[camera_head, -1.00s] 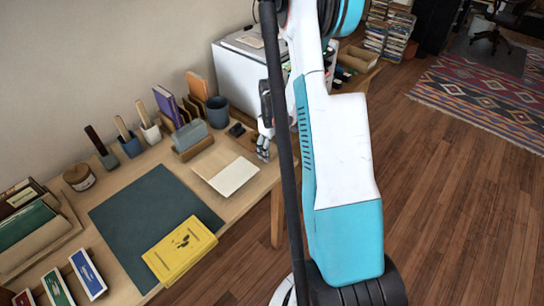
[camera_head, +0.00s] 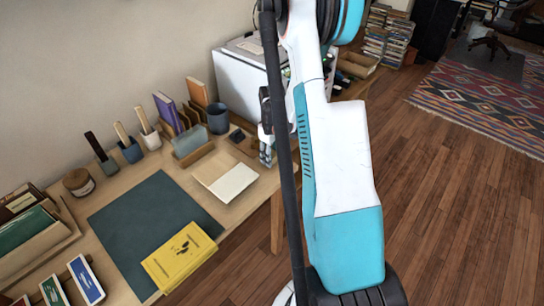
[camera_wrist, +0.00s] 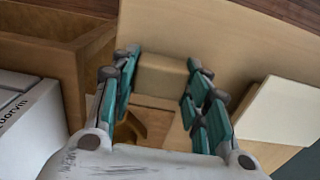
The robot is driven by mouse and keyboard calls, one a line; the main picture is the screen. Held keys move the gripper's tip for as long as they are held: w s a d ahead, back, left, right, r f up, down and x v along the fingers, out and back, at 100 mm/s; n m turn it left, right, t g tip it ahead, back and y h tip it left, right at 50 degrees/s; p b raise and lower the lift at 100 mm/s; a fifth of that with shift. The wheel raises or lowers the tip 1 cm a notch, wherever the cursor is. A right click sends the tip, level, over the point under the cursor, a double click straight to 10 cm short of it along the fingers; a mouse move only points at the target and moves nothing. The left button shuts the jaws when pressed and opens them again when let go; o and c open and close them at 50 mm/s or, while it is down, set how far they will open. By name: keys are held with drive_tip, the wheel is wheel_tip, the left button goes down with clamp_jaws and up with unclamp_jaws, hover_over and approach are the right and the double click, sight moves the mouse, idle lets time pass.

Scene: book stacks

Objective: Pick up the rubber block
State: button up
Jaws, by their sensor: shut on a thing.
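The rubber block appears to be the plain tan block (camera_wrist: 160,75) in the wrist view, between my fingers. My gripper (camera_wrist: 162,64) is shut on it, with one teal-and-grey finger against each side. In the head view my gripper (camera_head: 267,153) is at the desk's right part, just past the pale notepad, partly behind my own arm. The block cannot be made out there. The wrist view does not show clearly whether the block still touches the surface beneath.
A pale notepad (camera_head: 233,183) lies beside my gripper. A dark blue cup (camera_head: 217,118) and a card holder (camera_head: 190,150) stand to the left. A white printer-like box (camera_head: 238,80) stands behind. A yellow book (camera_head: 180,256) lies on the dark mat (camera_head: 150,220).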

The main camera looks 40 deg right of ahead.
sight(272, 154)
wheel_tip(272, 154, up, 19)
drive_tip(key=p, duration=0.6)
drive_tip(key=shift+r, duration=0.2)
drive_tip(key=shift+c, duration=0.2)
